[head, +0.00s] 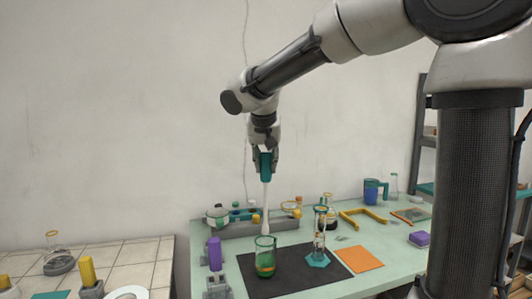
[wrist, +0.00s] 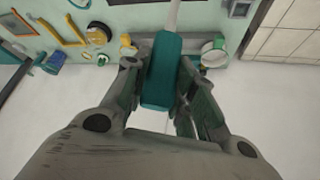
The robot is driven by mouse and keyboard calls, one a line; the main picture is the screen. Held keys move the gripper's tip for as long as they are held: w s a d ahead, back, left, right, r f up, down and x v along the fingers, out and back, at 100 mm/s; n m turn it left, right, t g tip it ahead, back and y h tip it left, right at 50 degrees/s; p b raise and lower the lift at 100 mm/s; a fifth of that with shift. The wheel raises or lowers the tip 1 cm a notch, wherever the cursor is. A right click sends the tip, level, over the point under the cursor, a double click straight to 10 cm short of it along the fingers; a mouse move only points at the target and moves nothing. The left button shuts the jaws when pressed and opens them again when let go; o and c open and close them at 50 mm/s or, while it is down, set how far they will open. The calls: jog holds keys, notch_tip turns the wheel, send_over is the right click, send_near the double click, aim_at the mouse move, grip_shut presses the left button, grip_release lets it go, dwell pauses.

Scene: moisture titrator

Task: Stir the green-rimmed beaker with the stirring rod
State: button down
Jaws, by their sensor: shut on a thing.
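My gripper (head: 265,160) is shut on the teal handle of the stirring rod (head: 266,195), which hangs nearly upright with its white shaft down. The wrist view shows the teal handle of the stirring rod (wrist: 164,75) between the fingers of my gripper (wrist: 163,62). The green-rimmed beaker (head: 265,262) is clear glass with green inside and stands on a black mat. The rod's lower end appears right at the beaker's rim; I cannot tell whether it is inside, above or behind it. The beaker cannot be made out in the wrist view.
A tall glass cylinder with a teal base (head: 318,259) stands close right of the beaker. A purple-topped item (head: 215,254) is at left. A grey rack with flasks (head: 240,228) lies behind. An orange square (head: 359,259) is at right. The black mat's front (head: 290,280) is clear.

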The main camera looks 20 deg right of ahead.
aim_at(266, 189)
jog(key=shift+f, duration=5.2)
jog(key=shift+w, duration=0.1)
